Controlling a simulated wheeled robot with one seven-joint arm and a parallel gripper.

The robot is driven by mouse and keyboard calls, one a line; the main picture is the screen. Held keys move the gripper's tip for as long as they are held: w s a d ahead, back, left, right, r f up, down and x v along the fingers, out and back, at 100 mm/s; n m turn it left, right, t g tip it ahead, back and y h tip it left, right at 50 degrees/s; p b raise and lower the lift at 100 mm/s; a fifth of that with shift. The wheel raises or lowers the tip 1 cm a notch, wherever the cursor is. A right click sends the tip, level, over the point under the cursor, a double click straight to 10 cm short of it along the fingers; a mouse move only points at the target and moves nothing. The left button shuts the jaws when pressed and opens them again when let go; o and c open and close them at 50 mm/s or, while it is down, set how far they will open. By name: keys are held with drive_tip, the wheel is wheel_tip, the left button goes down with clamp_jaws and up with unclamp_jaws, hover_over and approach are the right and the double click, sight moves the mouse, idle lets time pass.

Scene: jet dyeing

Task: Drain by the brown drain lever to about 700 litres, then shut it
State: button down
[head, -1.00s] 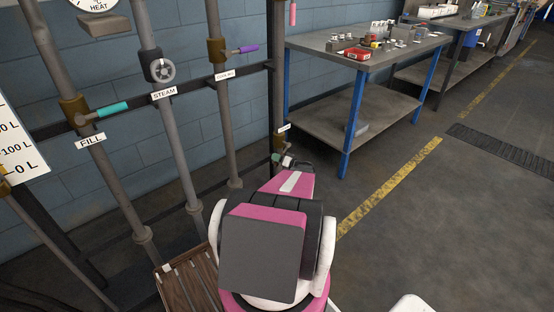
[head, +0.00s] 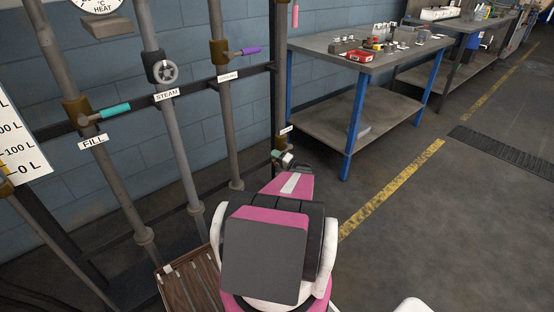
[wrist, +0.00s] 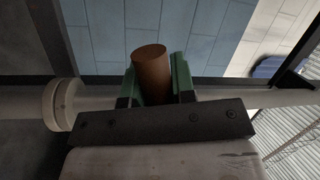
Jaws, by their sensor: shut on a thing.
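The brown drain lever (wrist: 151,72) shows in the wrist view as a round brown grip between the green pads of my gripper (wrist: 157,82). The pads lie along both sides of it, and my gripper is shut on it. In the head view my gripper (head: 283,160) is at the low end of the right-hand pipe, beside a small white label (head: 286,130) too small to read. The lever is mostly hidden there. A litre scale (head: 15,145) is cut off at the left edge; its low marks show, but I cannot tell the level.
A teal FILL lever (head: 108,111), a STEAM handwheel (head: 166,72), a purple COOLING lever (head: 245,51) and a pink handle (head: 295,15) are on the pipes. A blue-legged workbench (head: 330,45) stands right. A wooden slatted platform (head: 185,284) is below.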

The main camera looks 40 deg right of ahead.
drive_tip(key=shift+a+r+m+t+h, duration=0.1)
drive_tip(key=shift+r+m+t+h, duration=0.15)
drive_tip(key=shift+r+m, duration=0.65)
drive_tip(key=shift+r+m+t+h, duration=0.2)
drive_tip(key=shift+r+m, duration=0.3)
drive_tip(key=shift+m, duration=0.8)
drive_tip(key=c, duration=0.9)
unclamp_jaws()
drive_tip(key=shift+c, duration=0.2)
drive_tip(key=shift+s, duration=0.15)
drive_tip(key=v, duration=1)
drive_tip(key=shift+s, duration=0.25)
drive_tip(key=shift+f, duration=0.1)
